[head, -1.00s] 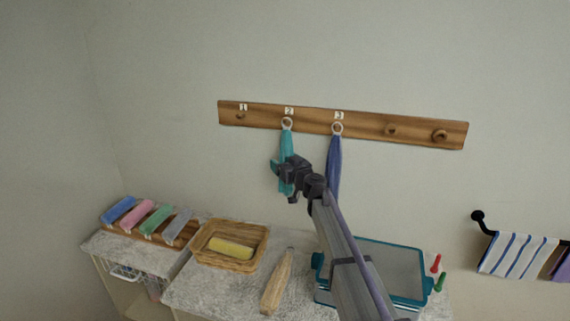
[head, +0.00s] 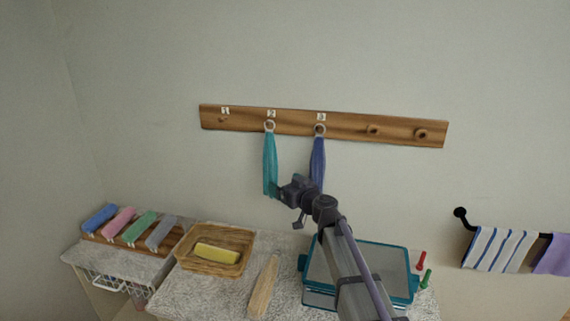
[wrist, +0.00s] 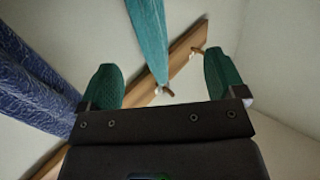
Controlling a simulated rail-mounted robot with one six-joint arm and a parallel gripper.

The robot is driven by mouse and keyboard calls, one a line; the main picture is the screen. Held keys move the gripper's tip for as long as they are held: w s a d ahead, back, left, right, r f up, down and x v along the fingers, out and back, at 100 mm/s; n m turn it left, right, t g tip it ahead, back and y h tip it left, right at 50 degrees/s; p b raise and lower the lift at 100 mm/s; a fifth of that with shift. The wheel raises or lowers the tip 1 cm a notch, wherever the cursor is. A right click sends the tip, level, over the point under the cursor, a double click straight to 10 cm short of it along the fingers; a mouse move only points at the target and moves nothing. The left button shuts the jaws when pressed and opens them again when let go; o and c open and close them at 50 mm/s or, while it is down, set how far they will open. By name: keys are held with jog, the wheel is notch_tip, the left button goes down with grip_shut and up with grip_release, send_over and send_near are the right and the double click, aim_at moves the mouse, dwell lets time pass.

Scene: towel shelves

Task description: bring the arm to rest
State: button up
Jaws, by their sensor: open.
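My gripper (head: 287,192) is in front of the wooden peg rail, at the height of the hanging towels' lower ends. In the wrist view its two green-padded fingers (wrist: 165,85) stand wide apart with nothing gripped between them. A teal towel (head: 270,165) hangs by a ring from peg 2, just left of the gripper in the head view. It also shows in the wrist view (wrist: 149,35), beyond the fingers. A blue towel (head: 318,160) hangs by a ring from peg 3; my wrist hides its lower part. It shows at the left of the wrist view (wrist: 35,80).
The wooden rail (head: 345,127) has bare pegs at 1 and at the right. Below are a wicker basket (head: 183,262) with a yellow cloth (head: 217,253), a wooden piece (head: 263,288), and a teal-rimmed bin (head: 400,250). A striped towel (head: 497,250) hangs on a bar at right.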

jog(key=s+d+f+g+h, duration=0.1)
jog(key=s+f+g, duration=0.1)
jog(key=s, duration=0.4)
jog(key=s+d+f+g+h, duration=0.1)
jog(key=s+d+f+g, duration=0.1)
jog(key=s+f, duration=0.3)
jog(key=s+d+f+g+h, duration=0.1)
jog(key=s+d+f+g, duration=0.1)
jog(key=s+f+g, duration=0.2)
jog(key=shift+s+d+f+m, duration=0.1)
jog(key=shift+s+d+m, duration=0.05)
jog(key=shift+s, duration=0.65)
jog(key=shift+s+d+f+m, duration=0.1)
jog(key=shift+s+m, duration=0.05)
jog(key=shift+s, duration=0.65)
jog(key=s+d+f+m+g+h, duration=0.2)
jog(key=s+d+m+g+h, duration=0.1)
jog(key=s+d, duration=0.3)
jog(key=s+d+f+m+g+h, duration=0.3)
jog(key=s+d+h, duration=0.2)
jog(key=s+d, duration=0.2)
jog(key=shift+s+f+m, duration=0.25)
jog(key=shift+s+m, duration=0.15)
jog(key=shift+s, duration=0.75)
